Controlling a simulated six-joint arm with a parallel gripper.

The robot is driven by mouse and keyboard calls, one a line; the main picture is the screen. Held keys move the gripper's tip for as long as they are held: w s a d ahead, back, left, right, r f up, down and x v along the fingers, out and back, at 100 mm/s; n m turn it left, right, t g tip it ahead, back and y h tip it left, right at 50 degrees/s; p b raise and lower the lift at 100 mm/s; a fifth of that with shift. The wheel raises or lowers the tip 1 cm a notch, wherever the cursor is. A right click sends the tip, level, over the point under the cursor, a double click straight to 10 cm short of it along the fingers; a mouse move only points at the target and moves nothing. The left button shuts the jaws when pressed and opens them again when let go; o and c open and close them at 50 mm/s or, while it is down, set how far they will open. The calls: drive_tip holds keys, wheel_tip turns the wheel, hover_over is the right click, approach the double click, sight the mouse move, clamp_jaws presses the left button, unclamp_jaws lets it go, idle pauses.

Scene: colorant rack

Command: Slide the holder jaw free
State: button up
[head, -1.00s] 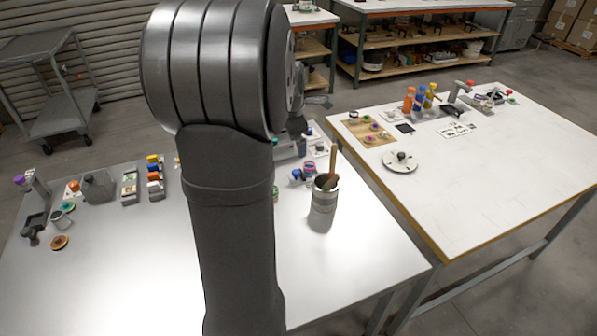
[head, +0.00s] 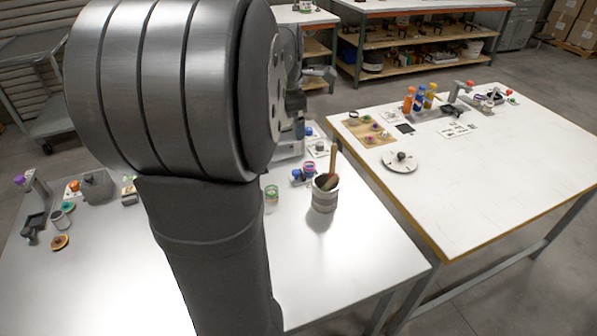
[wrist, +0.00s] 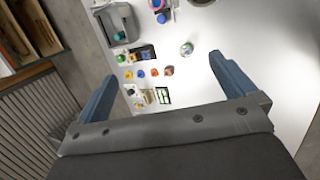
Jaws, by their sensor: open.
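My gripper (wrist: 162,68) is open, with its two blue fingers apart and nothing between them, above the near metal table. I cannot single out the holder jaw for certain. A small blue piece (head: 297,175) stands against a purple-banded jar (head: 309,168) in the head view; the pair also shows at the top of the wrist view. A grey box-like station (head: 290,152) is just behind them, partly hidden by my arm. It shows in the wrist view (wrist: 117,40) beyond the left finger, with a green round top in it. My fingers touch none of these.
A grey cup (head: 325,197) with a wooden-handled tool stands to the right. A small green-topped jar (head: 271,197) is nearer my arm. Several coloured small parts lie along the table in the wrist view.

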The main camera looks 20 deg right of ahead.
drive_tip(key=shift+s+a+r, duration=0.1)
drive_tip(key=shift+s+r, duration=0.05)
drive_tip(key=shift+r, duration=0.25)
drive_tip(key=c, duration=0.6)
drive_tip(key=shift+f, duration=0.1)
drive_tip(key=c, duration=0.3)
drive_tip(key=shift+w+f, duration=0.25)
drive_tip(key=shift+w, duration=0.1)
drive_tip(key=shift+c, duration=1.1)
drive_tip(key=m+g+h, duration=0.2)
drive_tip(key=g, duration=0.3)
approach(294, 171)
drive_tip(key=x, duration=0.8)
drive_tip(key=shift+s+f, duration=0.1)
drive_tip(key=shift+f, duration=0.05)
drive_tip(key=shift+c, duration=0.4)
